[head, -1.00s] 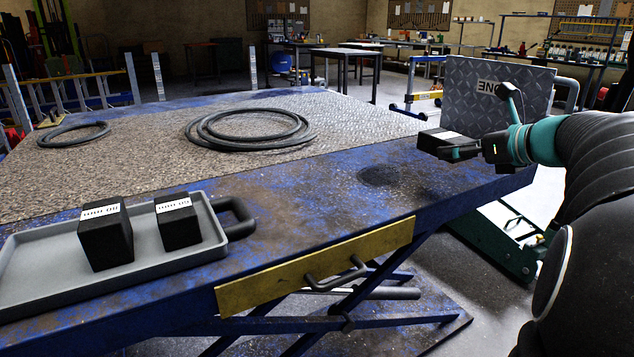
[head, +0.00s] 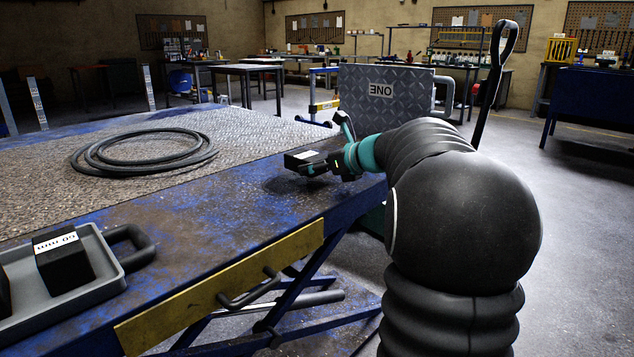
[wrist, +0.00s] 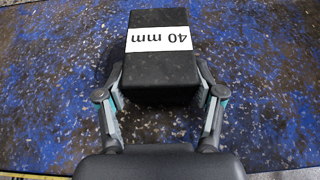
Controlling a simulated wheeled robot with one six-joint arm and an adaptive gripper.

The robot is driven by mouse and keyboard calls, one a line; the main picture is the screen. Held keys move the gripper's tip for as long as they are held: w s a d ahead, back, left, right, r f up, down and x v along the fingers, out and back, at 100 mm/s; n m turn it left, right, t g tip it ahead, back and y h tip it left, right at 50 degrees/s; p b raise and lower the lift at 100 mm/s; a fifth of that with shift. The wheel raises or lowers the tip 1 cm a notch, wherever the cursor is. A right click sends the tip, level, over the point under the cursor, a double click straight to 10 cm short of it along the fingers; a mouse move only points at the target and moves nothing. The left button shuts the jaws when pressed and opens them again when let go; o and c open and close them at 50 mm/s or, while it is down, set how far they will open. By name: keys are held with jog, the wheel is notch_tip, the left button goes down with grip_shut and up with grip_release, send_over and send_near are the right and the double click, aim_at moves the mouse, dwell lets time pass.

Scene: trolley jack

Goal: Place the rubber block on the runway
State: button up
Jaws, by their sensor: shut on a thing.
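My gripper (head: 316,168) is shut on a black rubber block (head: 300,158) with a white label. In the wrist view the gripper (wrist: 160,90) has a finger on each side of the block (wrist: 160,78), whose label reads "40 mm", upside down. The block is held above the worn blue surface of the lift table (head: 215,205), near its right end; the gap beneath is hard to judge. The grey textured runway (head: 235,135) lies on the table, beyond the blue strip under the block.
A grey tray (head: 112,272) at lower left holds another labelled block (head: 63,262) and part of a second. A coiled hose (head: 145,165) lies on the textured surface. A chequered metal panel (head: 375,110) stands behind my gripper.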

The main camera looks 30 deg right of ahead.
aim_at(318, 188)
jog(key=shift+f+b, duration=0.55)
jog(key=shift+f, duration=1.25)
jog(key=shift+f, duration=0.2)
jog(key=o, duration=1.4)
